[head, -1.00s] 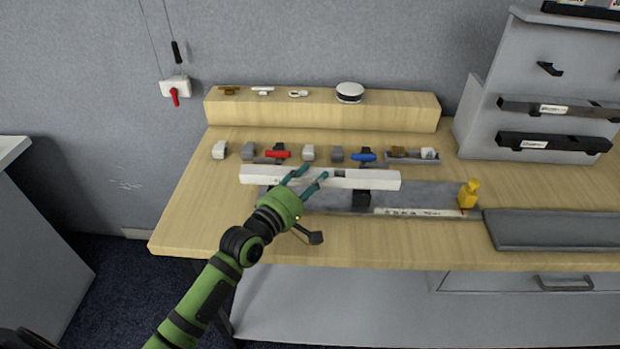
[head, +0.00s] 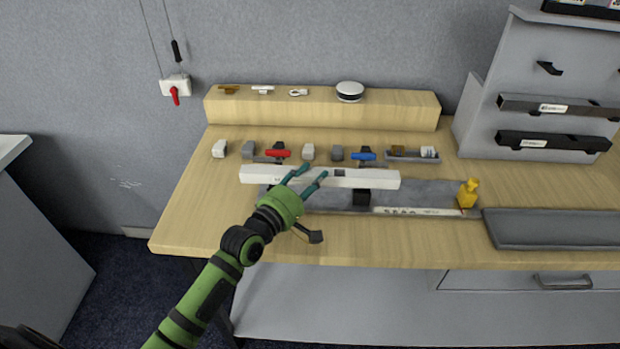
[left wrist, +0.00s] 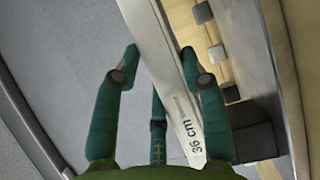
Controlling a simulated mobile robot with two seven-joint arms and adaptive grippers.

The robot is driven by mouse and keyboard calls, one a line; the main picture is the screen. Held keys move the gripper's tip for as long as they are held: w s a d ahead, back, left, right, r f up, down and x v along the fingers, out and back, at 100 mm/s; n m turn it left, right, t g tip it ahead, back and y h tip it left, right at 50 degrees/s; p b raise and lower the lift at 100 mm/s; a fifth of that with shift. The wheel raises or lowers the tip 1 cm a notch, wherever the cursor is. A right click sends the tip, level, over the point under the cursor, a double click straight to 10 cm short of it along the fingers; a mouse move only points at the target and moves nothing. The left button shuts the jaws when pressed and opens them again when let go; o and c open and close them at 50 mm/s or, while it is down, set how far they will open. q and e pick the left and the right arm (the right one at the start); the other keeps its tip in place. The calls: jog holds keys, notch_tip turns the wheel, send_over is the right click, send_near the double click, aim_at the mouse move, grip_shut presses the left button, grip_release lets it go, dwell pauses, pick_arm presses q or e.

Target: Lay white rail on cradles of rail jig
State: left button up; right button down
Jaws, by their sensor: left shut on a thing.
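The white rail (head: 370,179) is long and lies roughly level across the head view, over the grey rail jig (head: 425,194). A black cradle (head: 361,198) of the jig shows just below the rail's right part; whether the rail touches it I cannot tell. My left gripper (head: 305,178) is shut on the rail left of its right end. In the left wrist view the rail (left wrist: 172,85), marked "36 cm", runs between the fingers (left wrist: 158,52). The jig's other cradle is mostly hidden behind the rail and gripper. My right gripper is not in view.
A yellow bottle-like object (head: 467,194) stands at the jig's right end. A grey tray (head: 550,230) lies farther right. Several small grey blocks, a red clamp (head: 278,153) and a blue one (head: 364,154) line up behind the rail. A wooden ledge (head: 320,112) bounds the back.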

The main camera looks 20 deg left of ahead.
pick_arm(q)
jog(key=shift+f+b, duration=0.6)
jog(key=shift+f, duration=0.25)
jog(key=o, duration=1.4)
